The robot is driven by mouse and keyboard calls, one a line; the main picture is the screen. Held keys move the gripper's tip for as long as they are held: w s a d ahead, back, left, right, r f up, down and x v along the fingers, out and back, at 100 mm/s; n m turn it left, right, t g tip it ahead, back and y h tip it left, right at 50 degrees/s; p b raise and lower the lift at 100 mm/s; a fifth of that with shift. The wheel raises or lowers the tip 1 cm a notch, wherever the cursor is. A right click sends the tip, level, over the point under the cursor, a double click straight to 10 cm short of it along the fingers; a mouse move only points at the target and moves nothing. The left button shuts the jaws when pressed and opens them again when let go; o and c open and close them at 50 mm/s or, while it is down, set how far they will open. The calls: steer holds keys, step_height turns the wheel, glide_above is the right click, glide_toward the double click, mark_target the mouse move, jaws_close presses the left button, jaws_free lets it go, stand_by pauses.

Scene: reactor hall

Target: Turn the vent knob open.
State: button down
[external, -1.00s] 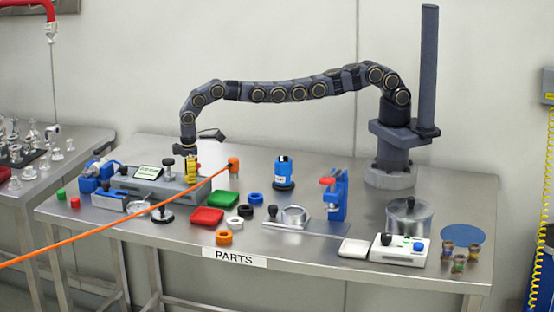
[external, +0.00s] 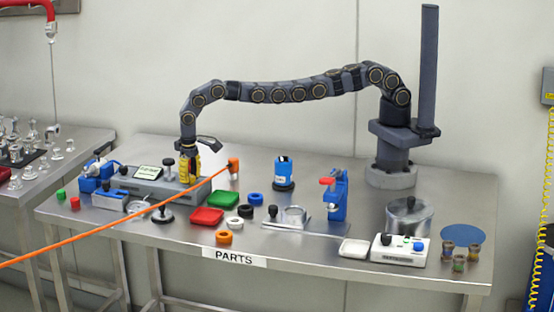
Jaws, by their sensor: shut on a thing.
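My gripper (external: 191,178) points down at the right end of a grey box with a small display (external: 148,173), on the left part of the bench. It is shut on a small part there, which I take to be the vent knob. The fingers hide this part, so its shape and angle cannot be told. A black-topped knob (external: 169,163) stands on the same box just left of my gripper, apart from it.
An orange cable (external: 110,227) runs across the front, close to my gripper, up to an orange fitting (external: 233,165). Red (external: 207,216) and green (external: 223,199) trays lie nearby. A blue bottle (external: 283,172) and blue press (external: 337,196) stand farther right.

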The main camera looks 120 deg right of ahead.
steer(key=shift+s+f+m, duration=0.15)
steer(key=shift+f+m, duration=0.05)
steer(key=shift+m, duration=0.4)
steer(key=shift+a, duration=0.1)
steer(key=c, duration=0.8)
jaws_free()
steer(key=shift+o, duration=0.5)
steer(key=shift+r, duration=0.1)
